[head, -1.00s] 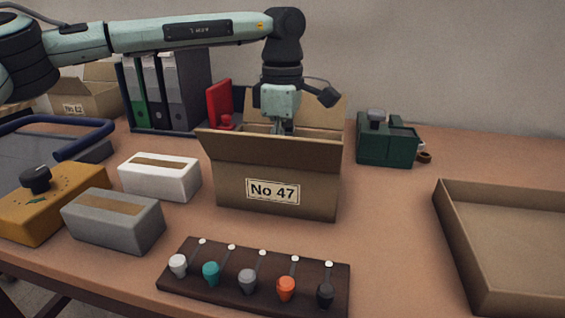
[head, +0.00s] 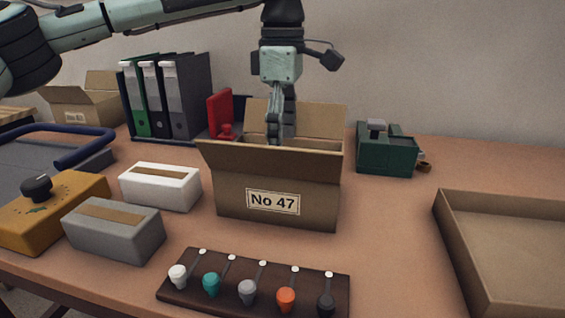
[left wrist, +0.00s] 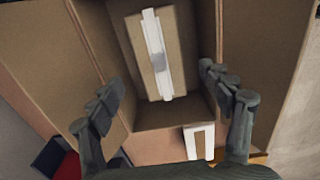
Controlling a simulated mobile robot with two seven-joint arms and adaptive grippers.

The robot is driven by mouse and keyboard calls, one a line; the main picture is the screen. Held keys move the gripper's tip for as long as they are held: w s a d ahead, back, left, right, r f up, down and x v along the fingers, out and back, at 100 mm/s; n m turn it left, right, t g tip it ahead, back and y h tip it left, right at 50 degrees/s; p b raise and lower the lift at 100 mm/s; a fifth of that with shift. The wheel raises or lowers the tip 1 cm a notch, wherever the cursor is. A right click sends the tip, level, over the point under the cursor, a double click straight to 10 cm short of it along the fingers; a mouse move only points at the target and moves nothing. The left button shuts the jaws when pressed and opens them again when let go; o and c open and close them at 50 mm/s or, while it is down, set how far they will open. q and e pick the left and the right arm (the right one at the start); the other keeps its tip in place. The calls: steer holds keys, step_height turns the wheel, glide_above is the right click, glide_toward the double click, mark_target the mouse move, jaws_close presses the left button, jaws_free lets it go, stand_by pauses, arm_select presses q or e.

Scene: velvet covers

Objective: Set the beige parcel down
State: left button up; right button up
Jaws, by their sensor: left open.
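The beige parcel (left wrist: 174,52) lies inside the open cardboard box marked No 47 (head: 235,195); a white strip with a grey patch runs along its top in the left wrist view. In the head view the box's front wall hides it. My left gripper (head: 281,132) points down at the box opening. In the left wrist view my left gripper (left wrist: 160,80) has its fingers spread wide and empty, with the parcel apart from them, deeper in the box. My right gripper is not in view.
The box flaps stand open around my left gripper. White parcel (head: 160,190) and grey parcel (head: 112,232) sit left, a lever board (head: 225,290) in front, a green case (head: 385,152) right. A shallow tray (head: 450,245) lies far right. Table between box and tray is clear.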

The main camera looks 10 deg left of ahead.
arm_select(q)
step_height(320, 180, up, 5)
steer(key=shift+r, duration=0.1)
steer(key=shift+c, duration=0.3)
stand_by(1.0)
